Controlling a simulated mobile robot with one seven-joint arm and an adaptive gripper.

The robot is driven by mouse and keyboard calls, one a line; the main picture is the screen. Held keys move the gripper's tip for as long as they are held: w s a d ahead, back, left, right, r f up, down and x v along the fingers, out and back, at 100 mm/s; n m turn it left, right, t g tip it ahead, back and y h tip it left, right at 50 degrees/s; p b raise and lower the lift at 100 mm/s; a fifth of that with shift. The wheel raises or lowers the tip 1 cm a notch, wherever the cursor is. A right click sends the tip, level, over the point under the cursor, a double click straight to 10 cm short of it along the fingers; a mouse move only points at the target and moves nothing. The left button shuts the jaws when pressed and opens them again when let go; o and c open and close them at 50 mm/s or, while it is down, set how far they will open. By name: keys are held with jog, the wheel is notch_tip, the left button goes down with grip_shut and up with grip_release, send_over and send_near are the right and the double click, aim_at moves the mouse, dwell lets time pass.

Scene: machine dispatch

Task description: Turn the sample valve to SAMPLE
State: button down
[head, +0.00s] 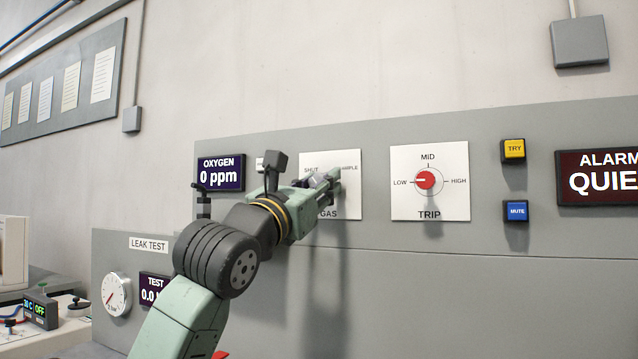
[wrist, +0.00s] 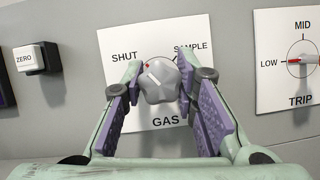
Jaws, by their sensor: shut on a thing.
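The sample valve is a grey lobed knob (wrist: 164,84) on the white GAS plate (wrist: 118,98), which is marked SHUT at upper left and SAMPLE at upper right. A white line and a red mark on the knob point to the upper left, towards SHUT. My gripper (wrist: 161,78) is shut on the knob, with one finger on its left side and one on its right. In the head view my gripper (head: 329,181) reaches the GAS plate (head: 350,203) and hides most of the knob.
Right of the GAS plate is the TRIP plate (head: 456,203) with a red dial (head: 425,180) turned towards LOW. Further right are the yellow TRY button (head: 513,149) and blue MUTE button (head: 516,210). A white ZERO button (wrist: 27,57) is at left. The OXYGEN display (head: 221,173) reads 0 ppm.

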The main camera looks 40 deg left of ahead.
jog(key=m+h, duration=0.1)
jog(key=m, duration=0.1)
jog(key=m+h+p, duration=0.1)
jog(key=m, duration=0.2)
jog(key=shift+r+h, duration=0.15)
jog(key=shift+h, duration=0.15)
jog(key=m+h+p, duration=0.1)
jog(key=m, duration=0.2)
jog(key=m+g+h+p, duration=0.1)
jog(key=m, duration=0.2)
jog(key=shift+h, duration=0.3)
jog(key=m+g+p, duration=0.1)
jog(key=m, duration=0.1)
jog(key=m+h+p, duration=0.1)
jog(key=m+p, duration=0.1)
jog(key=m, duration=0.1)
jog(key=shift+g, duration=0.4)
jog(key=shift+m+g+p, duration=0.7)
jog(key=shift+m+p, duration=0.1)
jog(key=shift+m, duration=1.1)
jog(key=c, duration=1.2)
grip_release()
jog(key=shift+c, duration=0.2)
